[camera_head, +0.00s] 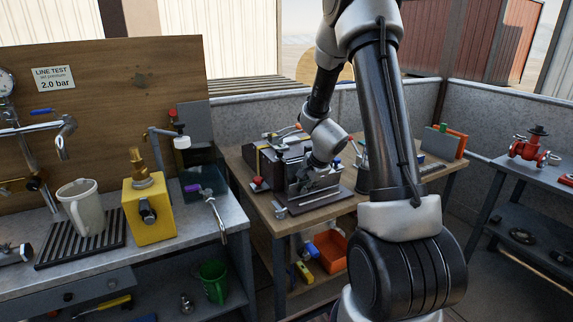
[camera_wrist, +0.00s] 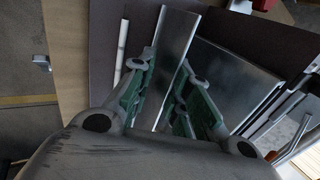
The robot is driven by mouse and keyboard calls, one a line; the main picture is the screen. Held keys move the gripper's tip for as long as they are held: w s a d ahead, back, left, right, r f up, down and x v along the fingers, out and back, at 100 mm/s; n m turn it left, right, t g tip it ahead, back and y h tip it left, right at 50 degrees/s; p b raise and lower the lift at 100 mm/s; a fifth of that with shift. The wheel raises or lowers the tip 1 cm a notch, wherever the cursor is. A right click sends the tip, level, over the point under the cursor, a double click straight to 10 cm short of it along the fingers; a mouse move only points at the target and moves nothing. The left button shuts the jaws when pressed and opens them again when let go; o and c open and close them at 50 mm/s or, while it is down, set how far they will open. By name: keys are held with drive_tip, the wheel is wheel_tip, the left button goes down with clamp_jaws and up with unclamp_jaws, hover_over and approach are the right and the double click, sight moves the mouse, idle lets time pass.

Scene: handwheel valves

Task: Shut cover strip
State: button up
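My gripper (camera_wrist: 172,64) shows in the wrist view with its two green-padded fingers apart. A long bright metal strip (camera_wrist: 176,32), which looks like the cover strip, runs behind and between the fingertips. I cannot tell whether either finger touches it. In the head view my gripper (camera_head: 303,178) is low at the front of a dark boxy machine (camera_head: 270,165) on the middle wooden bench. The arm and gripper hide part of the machine's front, and I cannot make out the strip there.
A dark metal plate (camera_wrist: 232,75) lies right of the strip. In the head view, a yellow block (camera_head: 150,210) and a jug (camera_head: 82,207) stand on the left bench. A red valve (camera_head: 530,150) stands on the right bench. An orange bin (camera_head: 330,250) sits beneath the middle bench.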

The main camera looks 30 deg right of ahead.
drive_tip(key=shift+s+d+f, duration=0.1)
drive_tip(key=shift+s+f, duration=0.1)
drive_tip(key=shift+s, duration=0.6)
drive_tip(key=shift+s+f, duration=0.2)
drive_tip(key=shift+s, duration=0.55)
drive_tip(key=v, duration=0.7)
drive_tip(key=shift+r, duration=0.1)
